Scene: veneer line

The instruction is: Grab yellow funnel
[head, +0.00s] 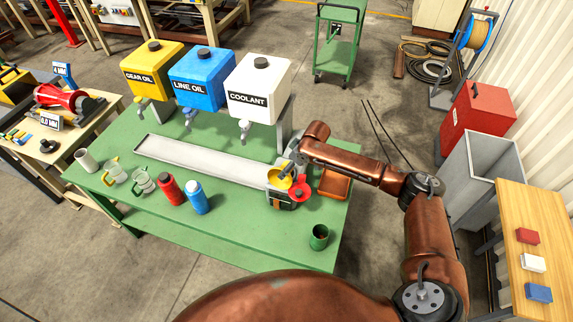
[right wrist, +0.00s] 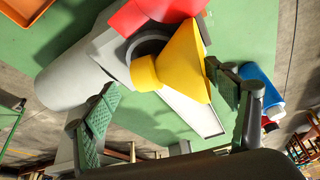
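The yellow funnel (head: 279,179) sits at the grey holder (head: 283,200) on the right end of the green bench, with a red funnel (head: 300,191) beside it. My right gripper (head: 292,163) is right over them, its fingers hard to make out in the head view. In the right wrist view my right gripper (right wrist: 160,77) is open, and the yellow funnel (right wrist: 176,70) lies between its fingers. The funnel is close to the right-hand finger; I cannot tell if they touch. The left-hand finger is clear of it. The red funnel (right wrist: 160,12) is just above. My left gripper is not in view.
Yellow (head: 152,67), blue (head: 202,78) and white (head: 258,86) fluid tanks stand behind a long metal tray (head: 200,158). Red (head: 171,190) and blue (head: 197,197) bottles, clear jugs and a green cup (head: 319,238) stand on the bench. An orange tray (head: 335,184) is right of the holder.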

